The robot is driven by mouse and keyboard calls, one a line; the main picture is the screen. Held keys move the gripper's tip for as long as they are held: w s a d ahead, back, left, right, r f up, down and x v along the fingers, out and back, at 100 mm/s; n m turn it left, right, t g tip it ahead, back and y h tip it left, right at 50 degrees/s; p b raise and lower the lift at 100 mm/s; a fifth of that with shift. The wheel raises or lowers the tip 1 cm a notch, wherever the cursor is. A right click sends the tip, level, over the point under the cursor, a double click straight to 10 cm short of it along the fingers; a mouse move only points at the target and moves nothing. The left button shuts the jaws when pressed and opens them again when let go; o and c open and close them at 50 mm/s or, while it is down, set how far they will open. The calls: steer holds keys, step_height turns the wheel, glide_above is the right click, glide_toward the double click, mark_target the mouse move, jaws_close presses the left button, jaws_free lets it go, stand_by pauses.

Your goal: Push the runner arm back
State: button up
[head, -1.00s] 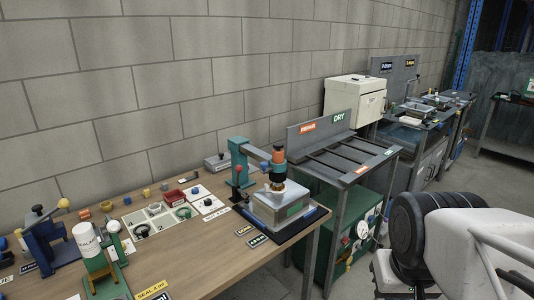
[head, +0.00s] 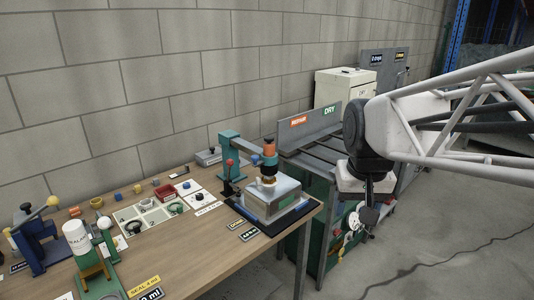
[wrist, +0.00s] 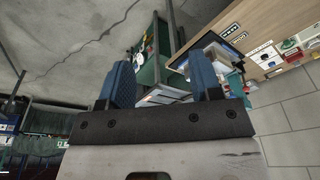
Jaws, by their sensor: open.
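A teal bracket with a swing arm (head: 238,145), which I take as the runner arm, stands at the table's right end. An orange-topped cylinder (head: 269,151) is at the arm's outer end, over a silver metal block (head: 270,200). The block sits on a black tray (head: 245,213). My gripper (head: 366,215) hangs to the right of the table, apart from the arm and the block. In the wrist view its two blue fingers (wrist: 162,82) are wide apart with nothing held. The right finger partly hides the table-end items there.
The wooden table (head: 200,255) holds a white parts tray (head: 150,214), a white bottle (head: 78,238) and a blue fixture (head: 38,238) to the left. The drying rack (head: 308,140) stands behind my gripper. A block wall runs behind the table. Open floor lies at the lower right.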

steer(key=w+a+r, duration=0.1)
steer(key=w+a, duration=0.1)
steer(key=w, duration=0.4)
steer(key=w+a+r, duration=0.2)
steer(key=w, duration=0.4)
steer(key=g, duration=0.2)
glide_above(255, 157)
steer(key=f, duration=0.7)
steer(key=shift+s+d, duration=0.2)
steer(key=shift+d, duration=0.1)
steer(key=shift+w+a+f, duration=0.2)
steer(key=shift+w+a, duration=0.1)
steer(key=shift+w, duration=0.05)
steer(key=shift+f, duration=3.9)
steer(key=shift+c, duration=0.4)
